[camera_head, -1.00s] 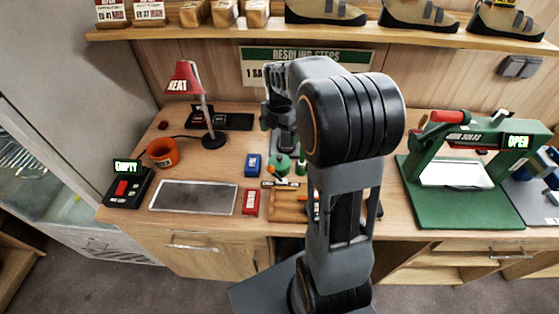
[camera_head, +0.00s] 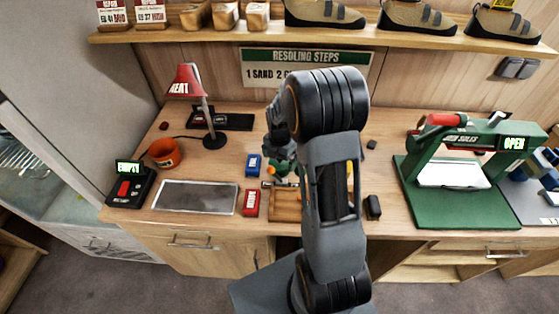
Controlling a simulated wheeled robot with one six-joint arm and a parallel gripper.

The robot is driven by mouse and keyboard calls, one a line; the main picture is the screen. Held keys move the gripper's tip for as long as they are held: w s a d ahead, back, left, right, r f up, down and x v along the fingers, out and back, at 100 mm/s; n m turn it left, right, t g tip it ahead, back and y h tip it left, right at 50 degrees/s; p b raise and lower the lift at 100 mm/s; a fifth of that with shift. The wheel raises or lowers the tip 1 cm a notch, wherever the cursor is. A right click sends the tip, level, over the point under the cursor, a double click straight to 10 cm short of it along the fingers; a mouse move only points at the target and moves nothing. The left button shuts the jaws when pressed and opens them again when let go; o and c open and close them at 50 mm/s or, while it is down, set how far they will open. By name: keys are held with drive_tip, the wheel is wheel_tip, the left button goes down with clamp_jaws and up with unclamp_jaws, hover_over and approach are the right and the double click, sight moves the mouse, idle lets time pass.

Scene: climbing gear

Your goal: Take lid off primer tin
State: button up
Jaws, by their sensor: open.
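My gripper (camera_head: 282,152) points down over the bench behind my arm, seen mostly from behind, and is open. Just below it is a small green container (camera_head: 280,169) with an orange part beside it, partly covered by my gripper. I cannot tell whether its fingers touch anything there. A small blue box-like item (camera_head: 254,165) stands just left of it, and a red one (camera_head: 251,203) lies nearer the front edge. The labels are too small to read, so I cannot tell which is the primer tin or make out its lid.
A wooden tray (camera_head: 284,216) lies in front of my gripper, partly behind my arm. A grey plate (camera_head: 195,197), an orange pot (camera_head: 164,153) and a red lamp (camera_head: 187,82) are to the left. A green press (camera_head: 462,205) stands right. A shelf (camera_head: 240,37) runs above.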

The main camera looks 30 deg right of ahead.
drive_tip(key=shift+f, duration=0.15)
drive_tip(key=c, duration=0.8)
